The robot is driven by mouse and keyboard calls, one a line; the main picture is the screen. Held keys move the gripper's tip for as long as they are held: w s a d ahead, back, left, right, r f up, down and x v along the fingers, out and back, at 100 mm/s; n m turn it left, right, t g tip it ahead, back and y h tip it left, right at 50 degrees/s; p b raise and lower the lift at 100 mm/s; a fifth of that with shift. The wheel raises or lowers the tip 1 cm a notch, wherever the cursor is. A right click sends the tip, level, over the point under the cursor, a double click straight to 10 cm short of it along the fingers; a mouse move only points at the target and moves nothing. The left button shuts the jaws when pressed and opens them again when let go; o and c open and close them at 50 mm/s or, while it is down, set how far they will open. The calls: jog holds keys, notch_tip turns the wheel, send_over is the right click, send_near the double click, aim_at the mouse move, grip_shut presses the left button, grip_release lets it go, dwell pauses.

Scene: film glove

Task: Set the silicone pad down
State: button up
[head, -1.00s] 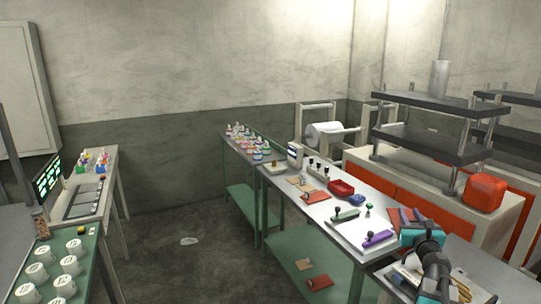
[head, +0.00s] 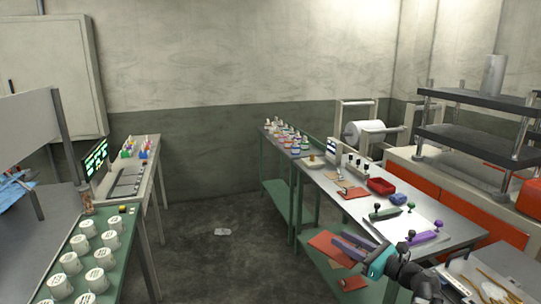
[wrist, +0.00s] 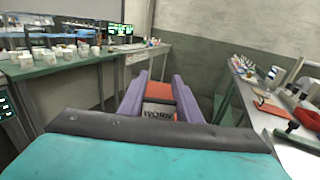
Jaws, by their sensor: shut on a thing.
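My gripper (head: 350,243) has purple fingers on a teal body and is shut on the orange-red silicone pad (head: 324,242). It holds the pad in the air over the aisle side of the right-hand workbench. In the wrist view the pad (wrist: 160,90) lies between the two fingers (wrist: 158,82). A grey label reading "WORN" (wrist: 158,112) shows at its near part. The fingers hide the pad's side edges.
The right workbench (head: 450,238) carries a red tray (head: 381,186), a blue item (head: 398,199), a flat red pad (head: 353,193) and green and purple handled tools. Pads lie on its lower shelf (head: 352,283). White cups (head: 70,262) crowd the left green table. The floor between is mostly clear.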

aim_at(327, 253)
jog(key=s+a+n+g+y, duration=0.1)
jog(key=a, duration=0.1)
jog(key=s+a+f+g+y, duration=0.1)
jog(key=a, duration=0.1)
jog(key=s+a+n+g+y, duration=0.1)
jog(key=a, duration=0.1)
jog(key=shift+s+a+f+n+b, duration=0.25)
jog(key=shift+s+n+b, duration=0.05)
jog(key=shift+s+b, duration=0.1)
